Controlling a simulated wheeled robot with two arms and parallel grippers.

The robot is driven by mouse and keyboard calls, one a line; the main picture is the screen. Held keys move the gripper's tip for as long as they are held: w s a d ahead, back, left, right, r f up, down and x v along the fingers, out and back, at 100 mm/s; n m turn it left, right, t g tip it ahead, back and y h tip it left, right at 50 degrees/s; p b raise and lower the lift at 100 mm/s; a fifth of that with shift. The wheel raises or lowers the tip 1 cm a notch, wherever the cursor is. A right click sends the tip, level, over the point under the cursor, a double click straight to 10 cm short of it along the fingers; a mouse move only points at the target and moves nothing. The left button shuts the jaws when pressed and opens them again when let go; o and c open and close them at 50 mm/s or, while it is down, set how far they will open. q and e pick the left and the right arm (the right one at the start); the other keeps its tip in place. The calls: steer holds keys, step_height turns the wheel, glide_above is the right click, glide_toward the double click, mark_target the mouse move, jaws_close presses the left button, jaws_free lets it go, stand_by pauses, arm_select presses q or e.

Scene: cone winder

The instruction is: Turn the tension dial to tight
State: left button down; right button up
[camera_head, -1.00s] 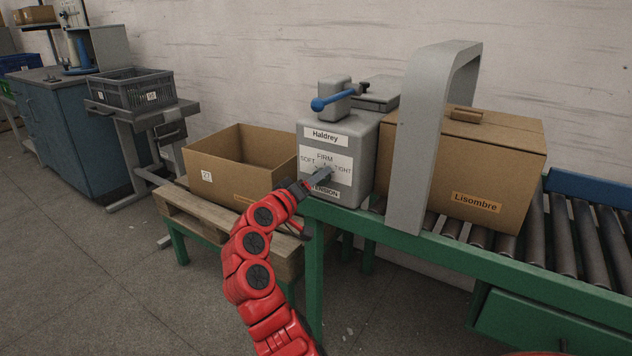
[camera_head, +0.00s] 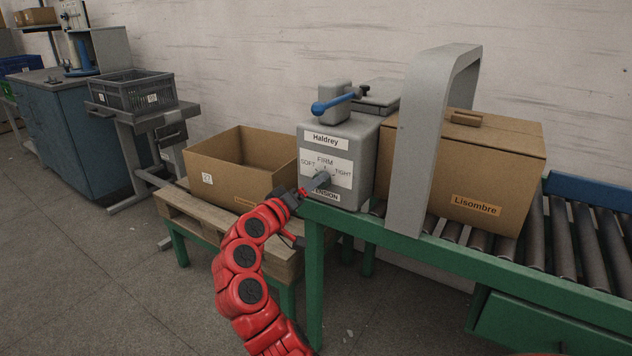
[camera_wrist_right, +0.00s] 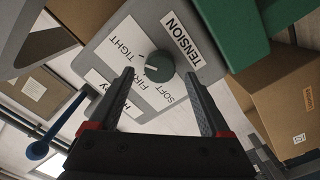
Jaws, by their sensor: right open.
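My left gripper is not in view.
A blue-handled lever (camera_head: 336,101) tops the unit. An open carton (camera_head: 215,178) stands on a pallet at left. A grey arch (camera_head: 410,150) and a closed Lisombre box (camera_head: 500,165) stand right, on the green-framed roller conveyor (camera_head: 560,275).

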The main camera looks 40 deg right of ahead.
steer(key=p+v, duration=0.3)
steer(key=v, duration=1.1)
steer(key=shift+s+a, duration=0.2)
steer(key=shift+a, duration=0.15)
steer(key=shift+f, duration=0.1)
